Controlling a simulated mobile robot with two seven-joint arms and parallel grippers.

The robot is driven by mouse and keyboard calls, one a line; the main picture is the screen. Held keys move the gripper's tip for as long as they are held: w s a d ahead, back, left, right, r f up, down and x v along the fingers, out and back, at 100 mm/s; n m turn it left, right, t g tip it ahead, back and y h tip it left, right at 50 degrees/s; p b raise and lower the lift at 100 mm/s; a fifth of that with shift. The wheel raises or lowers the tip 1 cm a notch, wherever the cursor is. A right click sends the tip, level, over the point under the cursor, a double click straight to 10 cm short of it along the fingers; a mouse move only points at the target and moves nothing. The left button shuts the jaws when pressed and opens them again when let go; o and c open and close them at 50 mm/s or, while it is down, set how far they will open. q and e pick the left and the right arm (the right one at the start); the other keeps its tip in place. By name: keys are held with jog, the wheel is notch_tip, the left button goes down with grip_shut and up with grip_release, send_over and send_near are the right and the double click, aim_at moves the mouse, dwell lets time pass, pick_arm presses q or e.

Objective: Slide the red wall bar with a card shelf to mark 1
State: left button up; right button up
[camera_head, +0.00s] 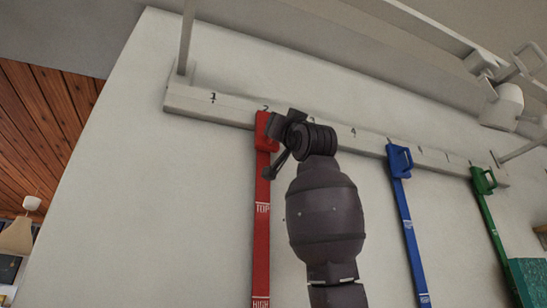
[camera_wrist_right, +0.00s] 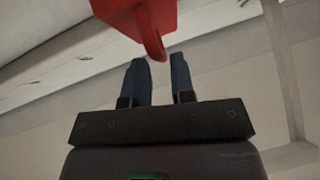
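The red wall bar (camera_head: 262,225) hangs from a pale rail (camera_head: 230,109) at mark 2, with "TOP" and "HIGH" lettered on it. Its red handle (camera_head: 266,130) is at the top. Mark 1 (camera_head: 213,98) is left of it, on the rail. My right gripper (camera_head: 279,128) is beside the handle, partly covering it. In the wrist view its two fingers (camera_wrist_right: 161,80) are apart, and the tip of the red handle (camera_wrist_right: 155,42) is at the gap between their ends. I cannot tell if they touch. No card shelf is clear to me. My left gripper is not in view.
A blue bar (camera_head: 405,215) and a green bar (camera_head: 490,215) hang further right on the same rail. The rail between the red bar and mark 1 is clear. A white post (camera_head: 186,40) meets the rail's left end. A white lamp-like fixture (camera_head: 500,103) is at upper right.

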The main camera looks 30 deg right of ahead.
jog(key=shift+p+x, duration=0.6)
jog(key=shift+x, duration=1.05)
jog(key=shift+c, duration=0.3)
grip_shut()
